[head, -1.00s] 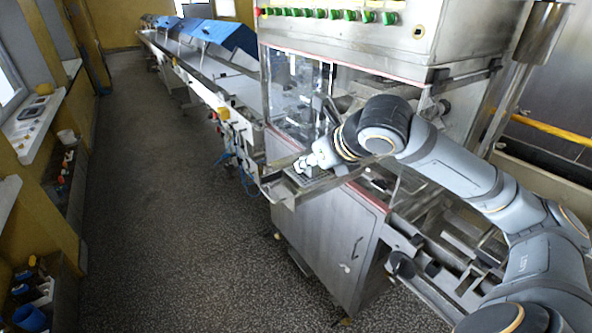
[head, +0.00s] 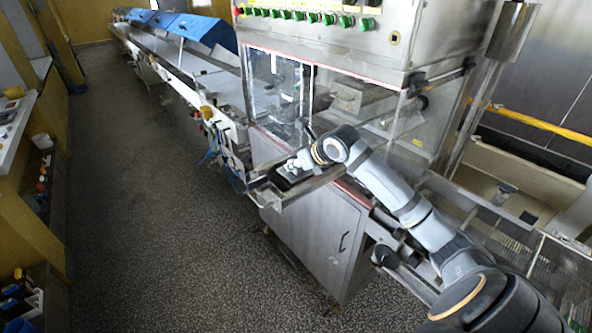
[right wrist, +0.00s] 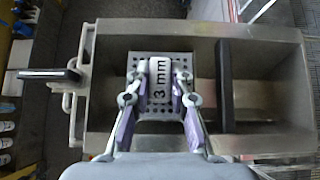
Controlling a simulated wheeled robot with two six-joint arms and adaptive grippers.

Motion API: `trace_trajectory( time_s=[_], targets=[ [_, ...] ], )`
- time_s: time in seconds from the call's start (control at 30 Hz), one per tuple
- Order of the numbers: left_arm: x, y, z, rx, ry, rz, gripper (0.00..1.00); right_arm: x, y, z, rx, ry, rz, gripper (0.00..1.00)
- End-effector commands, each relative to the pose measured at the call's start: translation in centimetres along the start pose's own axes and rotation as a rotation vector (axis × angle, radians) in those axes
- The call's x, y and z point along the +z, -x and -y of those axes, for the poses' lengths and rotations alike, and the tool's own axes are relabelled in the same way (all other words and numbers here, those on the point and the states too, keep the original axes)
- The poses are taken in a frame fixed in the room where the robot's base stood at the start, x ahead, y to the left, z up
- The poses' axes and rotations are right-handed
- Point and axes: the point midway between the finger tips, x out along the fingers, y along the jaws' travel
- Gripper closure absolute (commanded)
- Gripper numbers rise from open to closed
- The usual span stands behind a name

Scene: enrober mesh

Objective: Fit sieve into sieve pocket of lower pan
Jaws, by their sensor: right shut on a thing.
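The lower pan (right wrist: 260,28) is an open metal tray in the right wrist view, and it also shows at the front of the machine in the head view (head: 318,183). The sieve (right wrist: 137,66) is a small perforated plate with a block marked "3 mm". My right gripper (right wrist: 160,88) is shut on that block, one finger on each side. It also shows in the head view (head: 290,168). The sieve appears over the middle-left of the pan, left of a dark crossbar (right wrist: 223,85). Whether it touches the pan floor or hangs above cannot be told. My left gripper is not in view.
A dark-ended handle (right wrist: 50,75) sticks out at the pan's left. The steel machine cabinet (head: 310,235) stands under the pan, with clear guards above. A conveyor (head: 190,70) runs to the back left. The floor (head: 130,200) at left is clear.

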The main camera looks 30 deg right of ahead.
Motion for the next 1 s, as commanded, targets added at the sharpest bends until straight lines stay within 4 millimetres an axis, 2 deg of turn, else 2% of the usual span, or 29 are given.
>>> trace_trajectory(
  time_s=[0.13,0.2,0.33,0.57,0.6,0.73,1.0],
  targets=[
    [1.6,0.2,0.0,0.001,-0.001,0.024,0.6,-0.1,-0.3,0.1,0.001,-0.002,0.0,1.0],
    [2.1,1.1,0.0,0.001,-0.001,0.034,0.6,-0.5,-1.0,0.4,0.002,-0.003,-0.004,1.0],
    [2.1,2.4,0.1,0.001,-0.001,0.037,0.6,-2.2,-2.4,0.3,0.002,-0.004,-0.01,1.0],
    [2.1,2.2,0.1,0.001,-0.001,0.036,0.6,-3.1,-3.1,0.4,0.0,-0.004,-0.013,1.0],
    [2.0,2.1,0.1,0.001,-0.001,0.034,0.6,-3.1,-3.1,0.4,0.0,-0.004,-0.014,0.77],
    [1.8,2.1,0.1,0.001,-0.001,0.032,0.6,-3.0,-3.1,0.4,0.0,-0.003,-0.01,0.59],
    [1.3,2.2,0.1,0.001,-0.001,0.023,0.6,-2.7,-3.0,0.4,-0.001,-0.001,-0.005,0.57]
  ],
)
